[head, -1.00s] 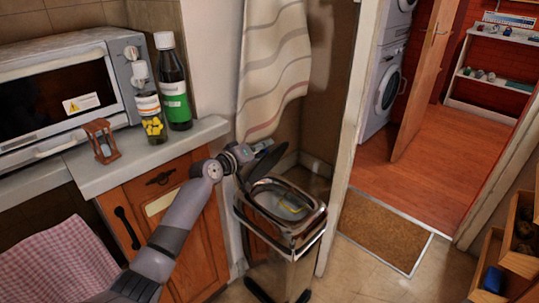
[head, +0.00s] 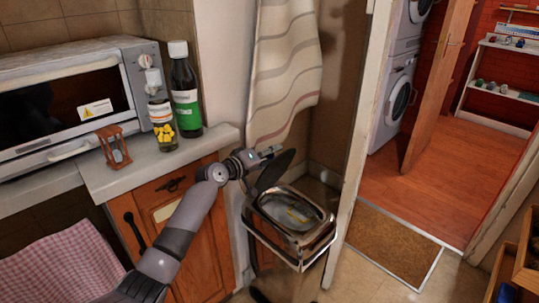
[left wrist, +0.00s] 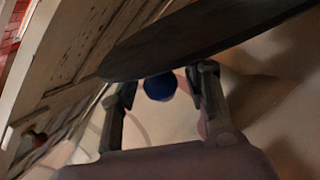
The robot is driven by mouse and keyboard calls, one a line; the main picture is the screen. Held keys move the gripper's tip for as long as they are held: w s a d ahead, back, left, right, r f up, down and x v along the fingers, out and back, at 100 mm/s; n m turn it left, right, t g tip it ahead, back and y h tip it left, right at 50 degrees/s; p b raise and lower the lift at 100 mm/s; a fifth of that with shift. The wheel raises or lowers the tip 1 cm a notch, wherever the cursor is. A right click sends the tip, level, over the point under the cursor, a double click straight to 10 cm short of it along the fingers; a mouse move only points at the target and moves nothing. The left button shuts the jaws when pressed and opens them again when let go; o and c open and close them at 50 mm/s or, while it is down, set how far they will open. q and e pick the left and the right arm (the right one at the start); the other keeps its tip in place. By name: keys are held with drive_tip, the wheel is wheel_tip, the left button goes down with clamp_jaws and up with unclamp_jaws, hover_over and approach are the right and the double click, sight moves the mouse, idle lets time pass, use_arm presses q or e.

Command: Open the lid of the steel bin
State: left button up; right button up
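The steel bin (head: 318,238) stands on the floor right of the cabinet, its rectangular top open around an oval opening. Its dark lid (head: 274,172) is raised, tilted steeply up at the bin's back left side. My left gripper (head: 270,153) is at the lid's upper edge, above the bin. In the left wrist view the lid (left wrist: 200,38) crosses the top as a dark slab, close to the fingertips. The left gripper's fingers (left wrist: 160,85) are apart with no lid edge clearly between them; whether they touch it I cannot tell. My right gripper is out of view.
A striped cloth (head: 283,75) hangs behind the bin. A counter (head: 170,160) with a dark bottle (head: 186,95), a pill jar (head: 163,125) and an hourglass (head: 114,147) is at left. A door frame (head: 360,130) stands close right of the bin. A blue round thing (left wrist: 160,87) shows between the fingers.

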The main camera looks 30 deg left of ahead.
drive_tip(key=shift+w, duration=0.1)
use_arm(q)
drive_tip(key=v, duration=1.2)
idle(0.4)
